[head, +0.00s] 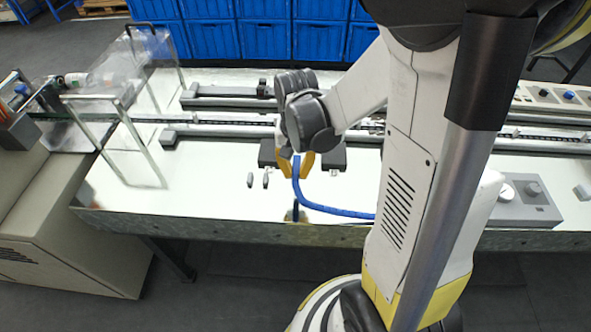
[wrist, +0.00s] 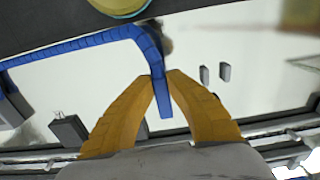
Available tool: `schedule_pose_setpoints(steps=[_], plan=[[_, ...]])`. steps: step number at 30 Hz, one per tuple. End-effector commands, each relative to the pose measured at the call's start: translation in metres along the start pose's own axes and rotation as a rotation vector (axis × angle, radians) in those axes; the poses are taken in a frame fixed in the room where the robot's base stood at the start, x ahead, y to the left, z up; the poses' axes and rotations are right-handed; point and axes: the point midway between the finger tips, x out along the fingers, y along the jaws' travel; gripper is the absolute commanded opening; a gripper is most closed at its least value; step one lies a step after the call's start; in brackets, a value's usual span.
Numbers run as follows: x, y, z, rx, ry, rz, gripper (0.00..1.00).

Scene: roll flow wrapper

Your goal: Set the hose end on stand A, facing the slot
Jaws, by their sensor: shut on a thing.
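My gripper (head: 296,172) has yellow fingers closed around the blue hose (head: 345,212) near its end, above the white table. In the wrist view the gripper (wrist: 163,77) pinches the hose (wrist: 95,42), and its short free end (wrist: 166,108) sticks out between the fingers. The hose trails off to the right in the head view, passing behind my arm. Dark blocks stand behind the gripper, one to the left (head: 267,153) and one to the right (head: 335,160). No label shows which is stand A, and I cannot make out a slot.
Two small grey pegs (head: 257,181) stand on the table left of the gripper. A conveyor rail (head: 215,122) runs along behind. A clear guard frame (head: 122,130) stands at the left, and a grey control box (head: 530,205) at the right. The front left tabletop is clear.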

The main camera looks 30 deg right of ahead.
Motion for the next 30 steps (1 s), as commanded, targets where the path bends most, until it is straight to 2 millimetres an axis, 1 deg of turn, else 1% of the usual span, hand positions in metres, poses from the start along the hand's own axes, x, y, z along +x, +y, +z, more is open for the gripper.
schedule_pose_setpoints(steps=[1,6,17,20,30], plan=[[0.011,0.0,0.0,0.0,0.0,0.0,0.0],[0.027,0.0,0.0,0.0,0.0,0.0,0.0],[0.026,0.002,-0.001,0.001,0.0,0.0,0.0],[0.026,0.009,-0.004,0.004,0.0,0.0,0.0],[0.026,0.044,-0.019,0.004,0.0,0.0,0.0]])
